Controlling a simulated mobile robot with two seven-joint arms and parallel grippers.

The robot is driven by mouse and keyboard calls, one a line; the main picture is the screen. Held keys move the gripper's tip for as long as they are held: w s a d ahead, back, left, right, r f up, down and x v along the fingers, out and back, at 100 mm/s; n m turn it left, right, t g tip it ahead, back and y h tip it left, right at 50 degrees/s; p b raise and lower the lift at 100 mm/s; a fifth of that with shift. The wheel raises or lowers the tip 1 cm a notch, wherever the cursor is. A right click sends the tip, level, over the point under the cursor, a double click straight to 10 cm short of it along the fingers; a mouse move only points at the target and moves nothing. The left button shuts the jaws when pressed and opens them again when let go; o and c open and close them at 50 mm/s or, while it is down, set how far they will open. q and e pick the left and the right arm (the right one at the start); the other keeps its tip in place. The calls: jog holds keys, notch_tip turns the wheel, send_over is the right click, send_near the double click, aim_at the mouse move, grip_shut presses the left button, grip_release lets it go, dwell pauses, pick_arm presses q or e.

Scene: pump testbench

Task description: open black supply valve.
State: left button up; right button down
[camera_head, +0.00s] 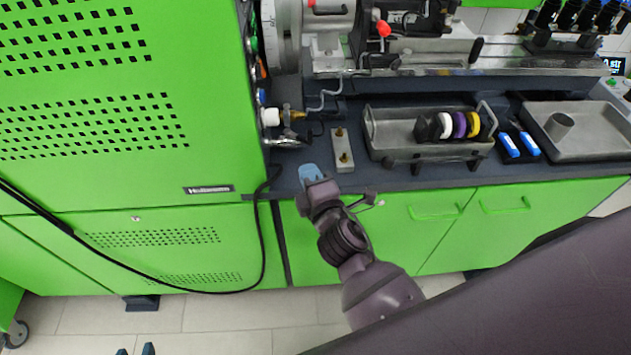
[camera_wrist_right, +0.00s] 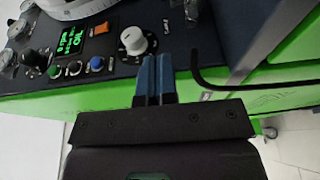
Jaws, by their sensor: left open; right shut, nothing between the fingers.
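I cannot tell for sure which part is the black supply valve. In the right wrist view, a dark panel (camera_wrist_right: 75,75) holds a white knob (camera_wrist_right: 133,41) and small black knobs (camera_wrist_right: 33,55) at the left. My right gripper (camera_head: 311,172) is shut and empty over the bench's front edge, below the brass and white fitting (camera_head: 275,117) on the green cabinet's side. In the wrist view its blue fingers (camera_wrist_right: 156,62) point at the panel, just right of the white knob; contact cannot be told. My left gripper (camera_head: 135,350) is open at the bottom edge, fingertips apart.
The green cabinet (camera_head: 130,175) fills the left, with a black cable (camera_head: 262,230) hanging in front. On the dark bench are a small metal block (camera_head: 342,150), a metal tray (camera_head: 375,125) with coloured rings and blue-handled tools (camera_head: 509,145). The floor (camera_head: 70,315) in front is clear.

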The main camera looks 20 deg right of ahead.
aim_at(311, 144)
jog(key=w, duration=0.5)
jog(key=shift+w, duration=0.3)
jog(key=shift+w+d, duration=0.7)
jog(key=shift+d, duration=0.2)
jog(key=shift+w+d+p, duration=0.3)
jog(key=shift+w+d, duration=0.15)
jog(key=shift+w, duration=0.05)
jog(key=shift+d+n+y+p, duration=0.3)
jog(key=shift+y+p, duration=0.1)
jog(key=shift+p, duration=0.05)
